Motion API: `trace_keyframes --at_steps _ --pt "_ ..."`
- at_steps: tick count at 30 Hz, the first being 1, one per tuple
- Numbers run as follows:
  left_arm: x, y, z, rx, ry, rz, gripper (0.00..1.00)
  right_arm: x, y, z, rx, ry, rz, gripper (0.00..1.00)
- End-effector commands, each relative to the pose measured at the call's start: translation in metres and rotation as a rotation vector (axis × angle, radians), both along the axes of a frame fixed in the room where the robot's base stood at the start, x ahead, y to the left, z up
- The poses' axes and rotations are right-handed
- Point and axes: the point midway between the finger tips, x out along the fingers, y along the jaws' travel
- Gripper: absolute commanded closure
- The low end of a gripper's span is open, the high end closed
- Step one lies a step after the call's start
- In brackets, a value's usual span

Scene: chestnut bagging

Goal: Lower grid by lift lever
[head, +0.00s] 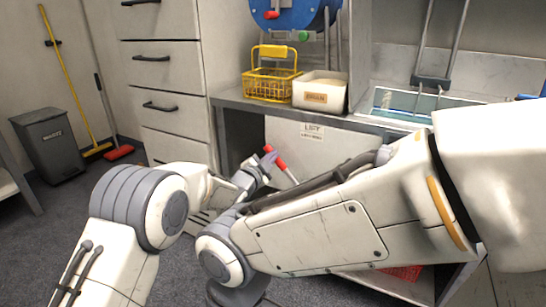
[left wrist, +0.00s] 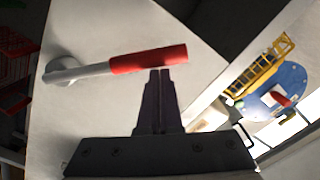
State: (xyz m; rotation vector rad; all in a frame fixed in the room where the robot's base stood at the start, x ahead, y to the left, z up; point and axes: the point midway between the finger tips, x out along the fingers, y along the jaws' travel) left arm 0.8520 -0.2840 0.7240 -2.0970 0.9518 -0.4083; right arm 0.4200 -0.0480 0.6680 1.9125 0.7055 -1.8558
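The lift lever has a red handle (head: 275,158) on a grey rod and sticks out from the white panel marked LIFT (head: 312,130). In the left wrist view the red handle (left wrist: 148,60) lies nearly level, its rod running left to a round pivot. My left gripper (head: 265,163) is at the lever. Its dark fingers (left wrist: 160,72) are together, with their tips at the lower edge of the handle; whether they touch is unclear. The lift frame's rods and dark crossbar (head: 431,82) stand above the water basin (head: 395,103). I cannot make out the grid. My right gripper is not in view.
A yellow wire basket (head: 270,86) and a white box marked BRAN (head: 320,92) stand on the counter. A blue drum (head: 297,14) is behind them. Drawers (head: 168,60) stand left of the counter. My right arm crosses in front of the lower cabinet.

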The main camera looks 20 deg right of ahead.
Motion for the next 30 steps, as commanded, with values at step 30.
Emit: trace_keyframes --at_steps 30 --pt "-0.072 0.043 0.032 0.001 0.002 -0.003 1.00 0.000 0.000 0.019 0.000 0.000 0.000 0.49"
